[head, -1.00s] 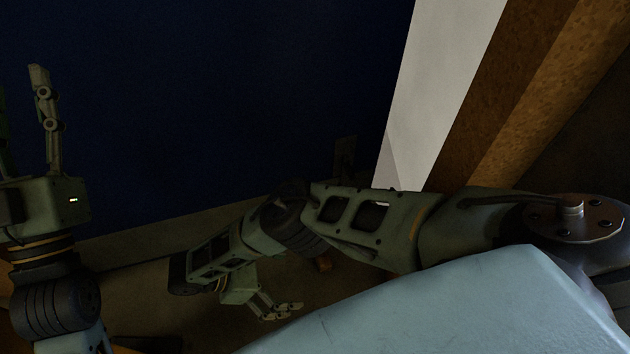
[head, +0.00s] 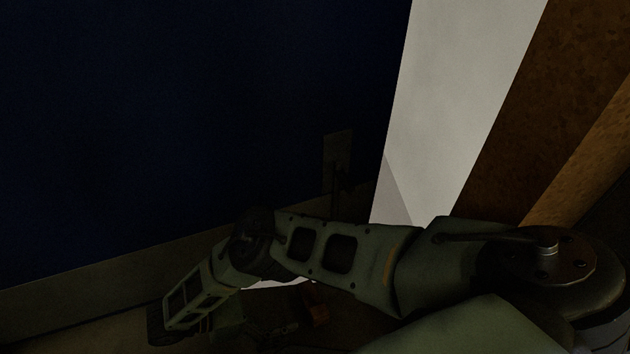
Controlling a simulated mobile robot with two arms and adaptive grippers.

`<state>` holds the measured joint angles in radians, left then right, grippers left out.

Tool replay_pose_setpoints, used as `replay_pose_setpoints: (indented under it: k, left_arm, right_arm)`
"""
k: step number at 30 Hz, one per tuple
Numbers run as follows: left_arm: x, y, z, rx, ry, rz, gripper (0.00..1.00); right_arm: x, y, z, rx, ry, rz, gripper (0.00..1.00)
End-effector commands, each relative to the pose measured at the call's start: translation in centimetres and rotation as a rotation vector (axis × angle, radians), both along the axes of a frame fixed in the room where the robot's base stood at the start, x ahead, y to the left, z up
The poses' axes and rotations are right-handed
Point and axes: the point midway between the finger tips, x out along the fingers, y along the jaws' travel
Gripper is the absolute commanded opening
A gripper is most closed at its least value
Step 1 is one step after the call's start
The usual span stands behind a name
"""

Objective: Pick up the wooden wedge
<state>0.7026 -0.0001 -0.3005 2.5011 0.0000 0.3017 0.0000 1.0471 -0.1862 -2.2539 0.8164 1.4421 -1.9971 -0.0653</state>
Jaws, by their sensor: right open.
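A small reddish-brown block (head: 314,304), which looks like the wooden wedge, is on the dim floor just below my right arm's forearm in the head view. The arm lies close to it in the picture and may cover part of it. My right gripper (head: 276,332) is open, low in the view and to the left of the block. It is very dark, and I see no object between its fingers. My left gripper is out of view.
A dark blue wall (head: 180,120) with a grey baseboard (head: 90,275) fills the left and back. A dark plate (head: 338,160) is on the wall. A pale white panel (head: 450,110) and a brown wooden post (head: 530,110) stand at the right.

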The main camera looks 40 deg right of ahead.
Motion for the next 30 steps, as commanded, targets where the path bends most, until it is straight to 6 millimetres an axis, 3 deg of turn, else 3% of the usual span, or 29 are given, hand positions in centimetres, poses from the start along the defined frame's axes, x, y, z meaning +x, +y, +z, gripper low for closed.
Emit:
replay_pose_setpoints:
  k: [8, 18, 28, 30]
  left_arm:
    - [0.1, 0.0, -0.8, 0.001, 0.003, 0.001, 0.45]
    - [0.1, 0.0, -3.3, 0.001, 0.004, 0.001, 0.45]
    - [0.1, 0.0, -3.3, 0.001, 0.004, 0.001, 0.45]
    - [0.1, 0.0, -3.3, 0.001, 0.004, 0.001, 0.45]
  right_arm:
    - [-0.5, -1.6, -0.7, 0.001, 0.0, 0.0, 1.0]
    - [-1.7, -5.0, -2.1, 0.002, -0.001, 0.0, 1.0]
    - [-2.0, -5.6, -2.1, 0.002, 0.0, -0.002, 1.0]
    - [-2.0, -5.6, -2.1, 0.002, 0.0, -0.002, 0.95]
